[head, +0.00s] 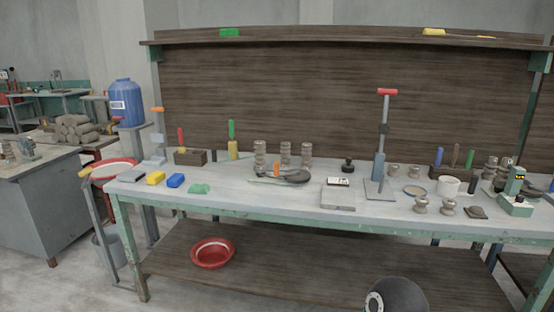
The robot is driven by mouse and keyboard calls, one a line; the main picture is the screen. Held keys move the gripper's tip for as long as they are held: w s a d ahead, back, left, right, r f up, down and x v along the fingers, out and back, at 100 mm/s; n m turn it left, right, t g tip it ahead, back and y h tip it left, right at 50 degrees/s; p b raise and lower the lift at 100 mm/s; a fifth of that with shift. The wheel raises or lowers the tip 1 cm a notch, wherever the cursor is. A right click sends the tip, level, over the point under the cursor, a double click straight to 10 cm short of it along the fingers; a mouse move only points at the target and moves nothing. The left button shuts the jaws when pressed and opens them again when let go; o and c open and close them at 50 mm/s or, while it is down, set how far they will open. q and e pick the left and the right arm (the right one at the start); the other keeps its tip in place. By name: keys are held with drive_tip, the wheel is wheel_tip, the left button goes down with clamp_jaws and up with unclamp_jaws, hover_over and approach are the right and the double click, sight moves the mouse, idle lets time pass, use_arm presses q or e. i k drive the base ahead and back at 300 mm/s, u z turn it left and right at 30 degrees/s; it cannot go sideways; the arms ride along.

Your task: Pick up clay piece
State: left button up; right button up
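Neither of my grippers shows in the head view. I cannot tell for certain which thing is the clay piece. A small dark grey-brown flat lump (476,212) lies near the front edge of the workbench (290,205), at the right. A soft-looking green lump (199,188) lies near the front edge at the left. Nothing touches either lump.
Yellow (156,178) and blue (175,180) blocks lie at the left. Turned grey-brown pieces (421,204), a white cup (448,186) and a green device (515,204) crowd the right. A red basin (212,253) sits on the lower shelf. The front-middle bench top is mostly clear.

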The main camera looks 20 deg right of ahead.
sight(260, 145)
drive_tip(key=z, duration=0.4)
drive_tip(key=i, duration=1.45)
drive_tip(key=u, duration=0.4)
